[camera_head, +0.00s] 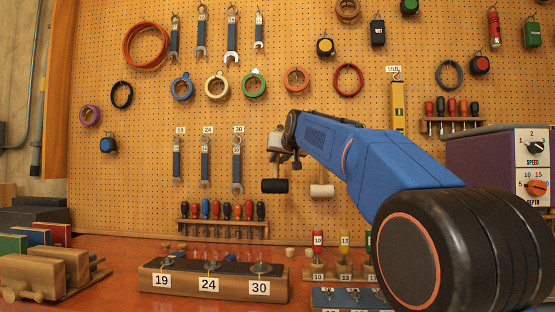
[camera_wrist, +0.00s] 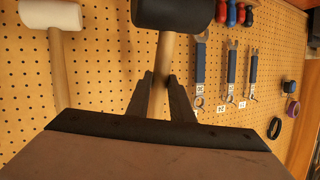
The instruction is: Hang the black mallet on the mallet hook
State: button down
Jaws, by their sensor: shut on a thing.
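The black mallet (camera_head: 274,186) hangs head down in front of the pegboard in the head view. In the wrist view its black head (camera_wrist: 172,12) is at the top edge and its wooden handle runs down between the fingers. My gripper (camera_head: 279,156) is shut on that handle; its two dark fingers (camera_wrist: 160,82) flank it. A white mallet (camera_head: 321,190) hangs just right of the black one, also head down; it shows at the upper left of the wrist view (camera_wrist: 50,14). I cannot make out the mallet hook; my gripper and arm cover that area.
Three labelled wrenches (camera_head: 206,160) hang left of the black mallet. A screwdriver rack (camera_head: 223,222) is below them. A block marked 19, 24, 30 (camera_head: 213,284) stands on the red bench (camera_head: 125,268). A yellow level (camera_head: 398,107) hangs right, behind my arm.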

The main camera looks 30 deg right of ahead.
jog(key=w+d+f, duration=0.1)
jog(key=w+d, duration=0.2)
jog(key=w, duration=0.2)
jog(key=shift+d, duration=0.2)
dwell(0.7)
dwell(0.7)
jog(key=c, duration=1.5)
grip_release()
jog(key=shift+f, duration=0.1)
jog(key=v, duration=1.7)
jog(key=shift+s, duration=0.2)
